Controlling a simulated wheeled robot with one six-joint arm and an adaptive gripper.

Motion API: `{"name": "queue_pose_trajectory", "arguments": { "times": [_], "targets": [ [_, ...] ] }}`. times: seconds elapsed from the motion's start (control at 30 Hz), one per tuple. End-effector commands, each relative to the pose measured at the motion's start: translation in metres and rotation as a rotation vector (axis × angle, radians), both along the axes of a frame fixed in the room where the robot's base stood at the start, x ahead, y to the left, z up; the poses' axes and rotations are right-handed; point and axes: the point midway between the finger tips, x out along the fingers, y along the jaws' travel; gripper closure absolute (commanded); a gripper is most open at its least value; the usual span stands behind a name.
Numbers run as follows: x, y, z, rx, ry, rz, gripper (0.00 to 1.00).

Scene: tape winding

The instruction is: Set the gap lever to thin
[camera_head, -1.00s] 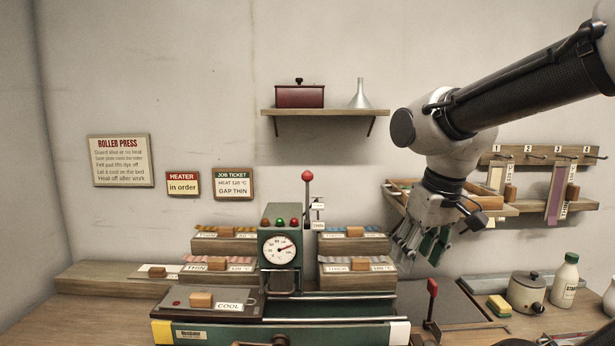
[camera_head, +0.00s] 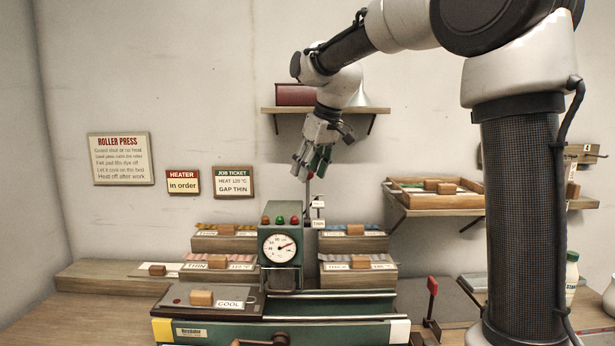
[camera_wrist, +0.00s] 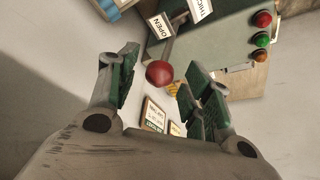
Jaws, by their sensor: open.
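The gap lever (camera_head: 307,194) stands upright on the roller press (camera_head: 281,222), and its red knob (camera_wrist: 159,73) shows in the wrist view. In the wrist view the lever is beside the OPEN label (camera_wrist: 160,26), with the THICK label (camera_wrist: 199,9) farther along. In the head view, small labels (camera_head: 318,223) stand right of the lever; their text is too small to read surely. My gripper (camera_head: 313,163) is open above the press, pointing down, its fingers around or just above the knob. It partly hides the knob in the head view. I cannot tell whether they touch.
The job ticket (camera_head: 233,183) on the wall reads GAP THIN. A wall shelf (camera_head: 370,111) with a dark red box (camera_head: 294,94) is just behind my gripper. Card racks (camera_head: 355,244) flank the dial housing. A second red-handled lever (camera_head: 432,286) stands at the right.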

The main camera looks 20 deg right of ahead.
Motion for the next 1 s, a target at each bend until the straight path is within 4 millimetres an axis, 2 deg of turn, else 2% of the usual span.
{"name": "queue_pose_trajectory", "arguments": {
  "times": [0.2, 0.47, 0.77, 1.0],
  "targets": [
    [0.007, 0.004, -0.020, 0.000, 0.000, 0.000, 0.50],
    [0.008, 0.004, -0.022, 0.001, -0.001, -0.001, 0.50],
    [0.008, 0.004, -0.022, 0.000, -0.001, -0.001, 1.00],
    [0.007, 0.004, -0.021, -0.002, -0.006, -0.001, 1.00]
  ]
}}
